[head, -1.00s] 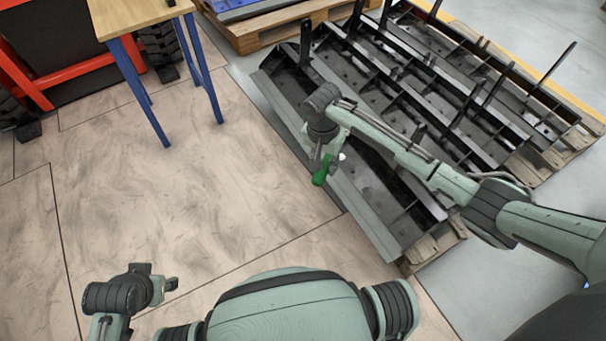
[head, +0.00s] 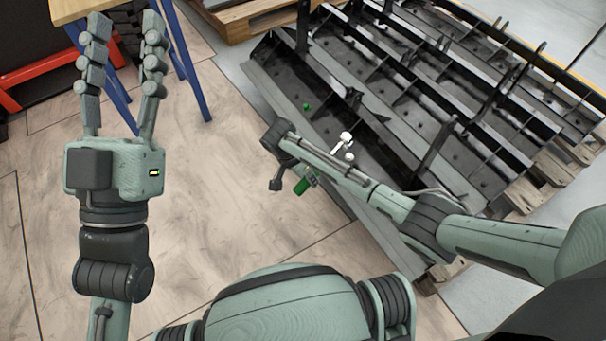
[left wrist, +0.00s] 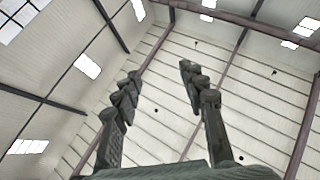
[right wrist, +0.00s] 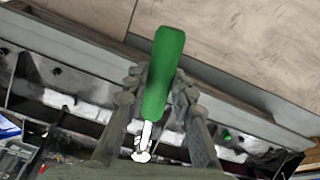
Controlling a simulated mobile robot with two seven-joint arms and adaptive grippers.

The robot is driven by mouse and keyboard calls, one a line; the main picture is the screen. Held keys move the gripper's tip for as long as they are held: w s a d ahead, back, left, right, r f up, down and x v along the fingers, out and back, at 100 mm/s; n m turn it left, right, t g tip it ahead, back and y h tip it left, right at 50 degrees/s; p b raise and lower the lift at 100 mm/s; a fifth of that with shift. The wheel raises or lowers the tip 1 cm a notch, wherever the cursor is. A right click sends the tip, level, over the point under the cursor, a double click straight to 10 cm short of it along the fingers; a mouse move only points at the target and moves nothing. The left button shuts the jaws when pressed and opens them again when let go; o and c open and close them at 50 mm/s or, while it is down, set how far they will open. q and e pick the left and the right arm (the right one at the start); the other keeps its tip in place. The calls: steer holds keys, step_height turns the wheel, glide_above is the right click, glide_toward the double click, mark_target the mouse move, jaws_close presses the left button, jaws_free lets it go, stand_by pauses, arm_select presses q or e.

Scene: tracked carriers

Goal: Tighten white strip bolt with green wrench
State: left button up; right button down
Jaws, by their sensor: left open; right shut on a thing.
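My right gripper (right wrist: 158,88) is shut on the green wrench; its green handle (right wrist: 163,72) and silver head (right wrist: 142,142) show between the fingers in the right wrist view. In the head view the green handle (head: 301,186) shows just below my right forearm, which hides most of that gripper, near the carrier's front edge. Small white pieces (head: 346,139) show on the black carrier (head: 322,82) beyond that arm; I cannot tell which is the white strip bolt. A small green piece (head: 306,106) sits on the carrier. My left gripper (head: 124,22) is raised, open and empty.
More black carrier frames with upright posts (head: 437,140) lie on a wooden pallet (head: 553,172) at right. A wooden-topped table with blue legs (head: 190,65) and red equipment (head: 38,80) stand at upper left. The floor (head: 190,220) between is clear.

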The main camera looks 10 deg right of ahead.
steer(key=shift+w+a+f, duration=0.15)
steer(key=shift+w+f, duration=0.2)
steer(key=shift+f, duration=0.4)
arm_select(q)
steer(key=s+r, duration=0.1)
steer(key=s+r+t, duration=0.1)
steer(key=r, duration=0.1)
steer(key=shift+a+r+t+h, duration=0.1)
steer(key=shift+a+t+h, duration=0.1)
steer(key=shift+t+h, duration=0.1)
arm_select(e)
steer(key=shift+r, duration=0.1)
